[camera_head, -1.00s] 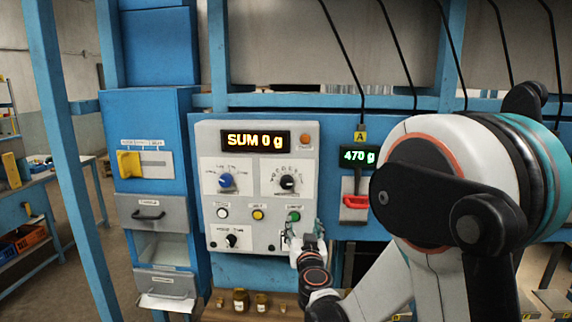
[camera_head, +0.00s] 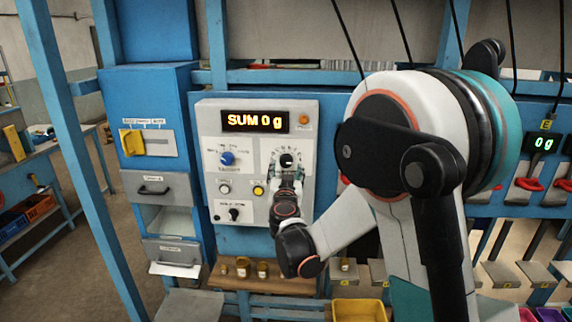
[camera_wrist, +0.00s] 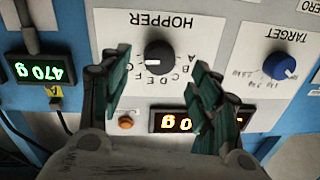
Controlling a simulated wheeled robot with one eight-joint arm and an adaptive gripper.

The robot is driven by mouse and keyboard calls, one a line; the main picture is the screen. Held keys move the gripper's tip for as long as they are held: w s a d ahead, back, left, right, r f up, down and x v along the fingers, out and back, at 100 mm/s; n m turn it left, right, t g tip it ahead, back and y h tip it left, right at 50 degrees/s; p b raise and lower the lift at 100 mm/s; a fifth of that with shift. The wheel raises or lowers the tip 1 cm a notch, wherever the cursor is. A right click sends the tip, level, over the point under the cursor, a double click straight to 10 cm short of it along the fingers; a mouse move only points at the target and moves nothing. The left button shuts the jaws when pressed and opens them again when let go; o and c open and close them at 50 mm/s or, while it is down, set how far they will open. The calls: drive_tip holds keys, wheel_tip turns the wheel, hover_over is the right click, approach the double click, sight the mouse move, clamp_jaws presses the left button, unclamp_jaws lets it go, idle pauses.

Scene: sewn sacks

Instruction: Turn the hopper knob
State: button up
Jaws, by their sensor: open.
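The hopper knob (camera_wrist: 159,56) is a round black knob on a white dial plate marked HOPPER with letters around it. In the head view the hopper knob (camera_head: 287,161) is at the upper right of the white control panel (camera_head: 211,187), just above my gripper (camera_head: 287,178). In the wrist view my gripper (camera_wrist: 157,68) is open, with one green-padded finger to the left of the knob and the other to the right. Visible gaps separate both fingers from the knob. My gripper hides some of the panel below the knob in the head view.
The blue target knob (camera_head: 227,158) is left of the hopper dial. The panel's display (camera_head: 255,122) reads SUM 0 g. A yellow button (camera_head: 258,191) and a black lower knob (camera_head: 234,214) are nearby.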

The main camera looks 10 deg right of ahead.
sight(286, 163)
drive_tip(key=shift+x, duration=2.6)
drive_tip(key=c, duration=1)
